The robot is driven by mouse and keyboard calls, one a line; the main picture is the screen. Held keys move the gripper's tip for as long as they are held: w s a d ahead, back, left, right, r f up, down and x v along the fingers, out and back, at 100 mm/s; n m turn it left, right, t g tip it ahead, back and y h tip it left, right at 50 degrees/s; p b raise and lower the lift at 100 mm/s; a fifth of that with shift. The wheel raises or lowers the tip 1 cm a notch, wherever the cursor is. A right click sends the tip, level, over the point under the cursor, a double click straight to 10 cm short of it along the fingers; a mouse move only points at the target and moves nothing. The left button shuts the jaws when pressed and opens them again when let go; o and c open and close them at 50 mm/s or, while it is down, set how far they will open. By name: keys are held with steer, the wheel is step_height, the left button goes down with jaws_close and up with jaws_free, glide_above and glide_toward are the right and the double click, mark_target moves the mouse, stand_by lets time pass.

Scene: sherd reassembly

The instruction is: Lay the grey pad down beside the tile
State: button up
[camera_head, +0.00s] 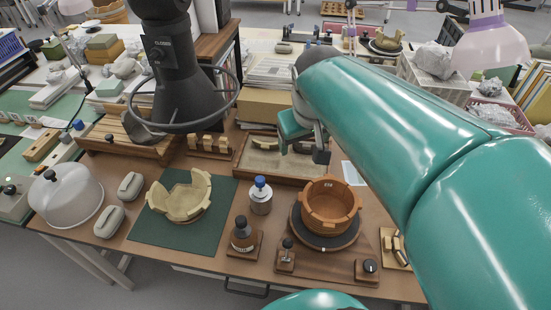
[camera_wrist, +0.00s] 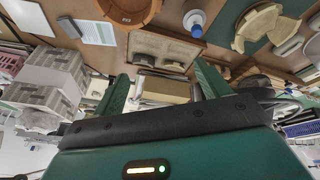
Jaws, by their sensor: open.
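My gripper (camera_head: 303,150) is over the shallow sand tray (camera_head: 240,166) at the middle of the bench. In the wrist view its two green fingers (camera_wrist: 161,72) stand apart with nothing held between them. Two small rounded grey blocks (camera_head: 130,185) and (camera_head: 108,221) lie at the left of the bench, apart from my gripper. Small dark pieces (camera_wrist: 174,66) show at the tray's edge in the wrist view; I cannot tell what they are. No tile is clear; a flat white sheet (camera_head: 352,173) lies right of the tray.
A broken cream bowl (camera_head: 182,197) sits on a green mat (camera_head: 145,232). A brown pot (camera_head: 330,204) stands on a dark turntable. A blue-capped jar (camera_head: 260,196) and a dark bottle (camera_head: 243,236) stand between them. A clear dome (camera_head: 66,196) is far left. Boxes and papers crowd the back.

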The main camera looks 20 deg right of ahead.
steer(key=s+a+f+t+y, duration=0.1)
steer(key=s+a, duration=0.6)
steer(key=s, duration=0.1)
steer(key=shift+s+a+t, duration=0.2)
steer(key=shift+t, duration=0.1)
steer(key=shift+f, duration=0.1)
